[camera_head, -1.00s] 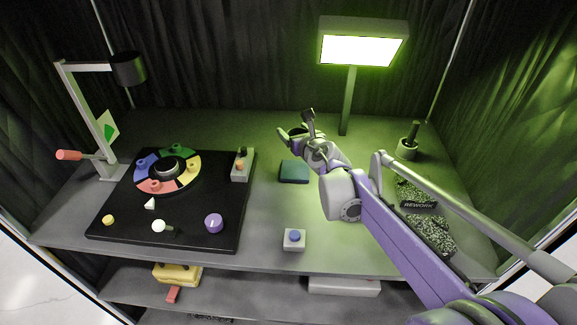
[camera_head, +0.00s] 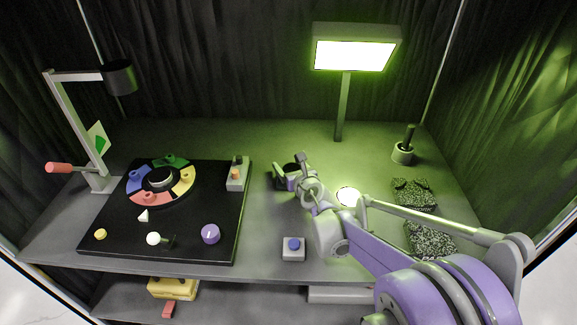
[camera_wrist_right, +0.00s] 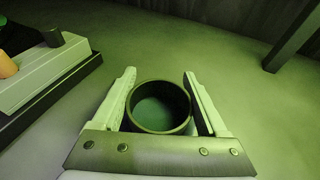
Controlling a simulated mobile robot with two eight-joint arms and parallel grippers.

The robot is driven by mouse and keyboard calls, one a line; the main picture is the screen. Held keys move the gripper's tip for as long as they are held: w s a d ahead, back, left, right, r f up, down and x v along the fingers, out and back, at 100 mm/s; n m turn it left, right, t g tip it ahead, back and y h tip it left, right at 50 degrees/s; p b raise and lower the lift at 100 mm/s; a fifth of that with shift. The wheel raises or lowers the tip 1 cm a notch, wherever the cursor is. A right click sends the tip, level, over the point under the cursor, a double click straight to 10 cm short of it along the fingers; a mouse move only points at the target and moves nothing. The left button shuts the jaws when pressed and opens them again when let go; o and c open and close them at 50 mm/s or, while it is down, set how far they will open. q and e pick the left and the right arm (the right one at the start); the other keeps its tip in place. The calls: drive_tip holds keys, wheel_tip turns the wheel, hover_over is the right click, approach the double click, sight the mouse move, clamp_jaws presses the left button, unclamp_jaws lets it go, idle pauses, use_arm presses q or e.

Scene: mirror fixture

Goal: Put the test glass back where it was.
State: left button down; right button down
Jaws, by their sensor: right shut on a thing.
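My right gripper (camera_head: 291,175) is low over the middle of the table, right of the black board. It is shut on a dark, round, open-topped vessel, which I take to be the test glass (camera_head: 290,169). In the right wrist view the glass (camera_wrist_right: 160,128) stands between the two fingers (camera_wrist_right: 160,100), its rim facing the camera and a dark teal tone inside. I cannot tell whether its base touches the table. The teal pad seen earlier in this area is hidden now. My left gripper is not in view.
The black board (camera_head: 125,235) with the coloured ring (camera_head: 133,188) and a grey switch box (camera_head: 237,176) is left of the gripper. A blue-button box (camera_head: 293,248) stands in front.

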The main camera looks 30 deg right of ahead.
drive_tip(key=shift+f, duration=0.2)
unclamp_jaws()
drive_tip(key=shift+r, duration=0.1)
drive_tip(key=shift+r, duration=0.1)
drive_tip(key=shift+s+r, duration=0.15)
drive_tip(key=shift+s, duration=0.05)
drive_tip(key=p+v, duration=0.1)
drive_tip(key=v, duration=1)
drive_tip(key=shift+s+a, duration=0.15)
drive_tip(key=shift+s, duration=0.15)
